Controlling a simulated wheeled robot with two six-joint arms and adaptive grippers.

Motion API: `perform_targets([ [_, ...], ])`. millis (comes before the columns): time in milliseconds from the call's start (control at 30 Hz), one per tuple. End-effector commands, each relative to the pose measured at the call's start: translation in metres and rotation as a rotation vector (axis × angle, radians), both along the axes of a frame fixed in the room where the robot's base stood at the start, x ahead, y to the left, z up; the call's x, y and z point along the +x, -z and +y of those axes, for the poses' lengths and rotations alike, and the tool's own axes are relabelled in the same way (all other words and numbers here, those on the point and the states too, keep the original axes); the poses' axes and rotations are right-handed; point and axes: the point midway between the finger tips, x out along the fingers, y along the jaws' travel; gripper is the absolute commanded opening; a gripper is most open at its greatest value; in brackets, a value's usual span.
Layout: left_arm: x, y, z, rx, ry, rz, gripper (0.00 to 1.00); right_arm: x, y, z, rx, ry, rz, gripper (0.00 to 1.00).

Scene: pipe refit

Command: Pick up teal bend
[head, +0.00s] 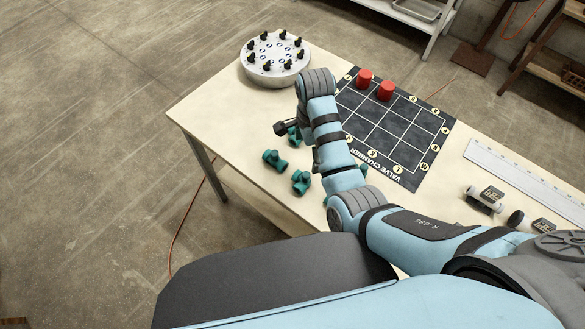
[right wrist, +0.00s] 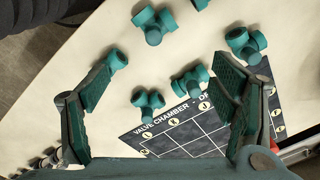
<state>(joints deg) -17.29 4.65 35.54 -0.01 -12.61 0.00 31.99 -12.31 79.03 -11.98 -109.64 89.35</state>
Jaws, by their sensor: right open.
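Several teal pipe fittings lie on the table. In the head view one fitting (head: 275,160) lies left of my right arm, a second (head: 301,181) is nearer, and a third (head: 294,135) is beside my right gripper (head: 286,128). In the right wrist view fittings show at the top (right wrist: 155,24), at the upper right (right wrist: 246,42) and near the mat's corner (right wrist: 147,102), with another (right wrist: 190,81) beside that. Which is a bend is hard to tell. My right gripper (right wrist: 170,62) is open and empty, its fingers wide apart above the fittings. My left gripper is out of view.
A dark gridded mat (head: 403,147) marked VALVE CHAMBER lies right of my arm, with two red cylinders (head: 385,91) on its far part. A round grey stand with black knobs (head: 274,75) is at the far left corner. A ruler (head: 520,178) and small grey devices (head: 484,199) lie right.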

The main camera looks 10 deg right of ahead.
Motion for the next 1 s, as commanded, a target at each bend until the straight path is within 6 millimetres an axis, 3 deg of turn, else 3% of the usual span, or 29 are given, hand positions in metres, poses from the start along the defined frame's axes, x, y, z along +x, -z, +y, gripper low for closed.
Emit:
perform_targets([
  [67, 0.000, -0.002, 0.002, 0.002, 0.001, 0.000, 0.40, -0.005, -0.001, 0.013, 0.010, 0.036, 0.026, 0.79],
  [333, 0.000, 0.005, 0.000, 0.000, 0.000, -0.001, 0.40, -0.006, 0.067, 0.015, 0.010, 0.039, 0.033, 0.79],
  [533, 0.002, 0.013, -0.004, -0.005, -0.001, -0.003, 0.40, -0.006, 0.096, 0.015, 0.011, 0.036, 0.031, 0.79],
  [700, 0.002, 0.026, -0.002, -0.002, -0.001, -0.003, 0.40, -0.007, 0.133, 0.015, 0.012, 0.037, 0.032, 0.79],
  [800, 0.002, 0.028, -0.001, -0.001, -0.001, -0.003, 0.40, -0.007, 0.142, 0.014, 0.012, 0.038, 0.030, 0.79],
  [1000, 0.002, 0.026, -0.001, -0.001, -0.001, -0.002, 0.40, -0.006, 0.140, 0.014, 0.013, 0.038, 0.028, 0.77],
])
